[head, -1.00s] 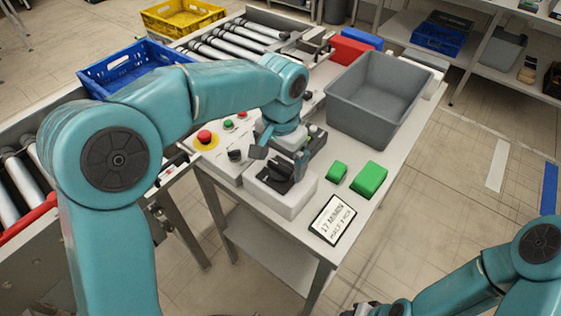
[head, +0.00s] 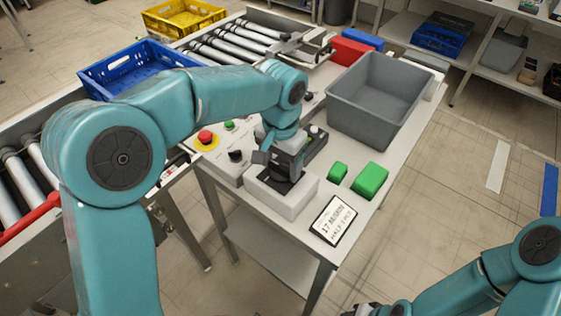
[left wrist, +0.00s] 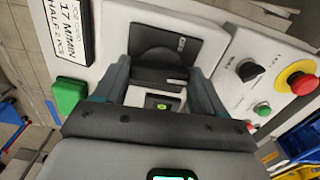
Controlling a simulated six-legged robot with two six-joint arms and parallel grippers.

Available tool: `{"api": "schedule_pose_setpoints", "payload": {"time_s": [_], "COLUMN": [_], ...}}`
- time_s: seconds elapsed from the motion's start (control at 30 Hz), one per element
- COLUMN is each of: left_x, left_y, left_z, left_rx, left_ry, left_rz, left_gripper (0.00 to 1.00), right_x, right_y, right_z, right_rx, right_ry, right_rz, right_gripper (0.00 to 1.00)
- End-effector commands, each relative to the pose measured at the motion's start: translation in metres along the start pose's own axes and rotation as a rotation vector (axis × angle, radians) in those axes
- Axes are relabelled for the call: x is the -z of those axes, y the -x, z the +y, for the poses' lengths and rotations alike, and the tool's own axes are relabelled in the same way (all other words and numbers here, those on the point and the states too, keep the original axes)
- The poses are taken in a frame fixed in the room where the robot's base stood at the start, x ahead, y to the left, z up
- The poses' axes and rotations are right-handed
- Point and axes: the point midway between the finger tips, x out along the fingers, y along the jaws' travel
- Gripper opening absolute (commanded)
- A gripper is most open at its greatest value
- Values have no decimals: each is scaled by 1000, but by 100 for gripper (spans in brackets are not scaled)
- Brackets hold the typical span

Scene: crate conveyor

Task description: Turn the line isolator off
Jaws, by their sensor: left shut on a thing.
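The line isolator is a white box (head: 285,203) with a black rotary switch on top, at the near end of the table. My left gripper (head: 278,177) is over it, pointing down, and hides most of the switch in the head view. In the left wrist view its two fingers (left wrist: 160,84) stand on either side of the black switch handle (left wrist: 160,74) and are shut on it. Whether the handle is at on or off I cannot tell. My right gripper is only a dark piece at the bottom edge of the head view (head: 366,309); its jaws cannot be made out.
A control panel with a red emergency stop (head: 205,137) and a black knob (head: 236,156) lies left of the isolator. Green blocks (head: 370,180) and a sign card (head: 333,220) lie to its right. A grey bin (head: 350,118) stands behind.

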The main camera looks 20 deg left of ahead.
Motion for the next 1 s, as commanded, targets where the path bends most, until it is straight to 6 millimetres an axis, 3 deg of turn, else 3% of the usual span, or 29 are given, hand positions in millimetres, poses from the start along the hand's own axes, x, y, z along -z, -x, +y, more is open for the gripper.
{"api": "schedule_pose_setpoints", "payload": {"time_s": [1.0], "left_x": [3], "left_y": [0], "left_z": [-1], "left_rx": [-3], "left_ry": [894], "left_rz": [11], "left_gripper": [40], "right_x": [0], "right_y": [-8], "right_z": [3], "right_rx": [0], "right_ry": [0], "right_rz": [0], "right_gripper": [43]}}
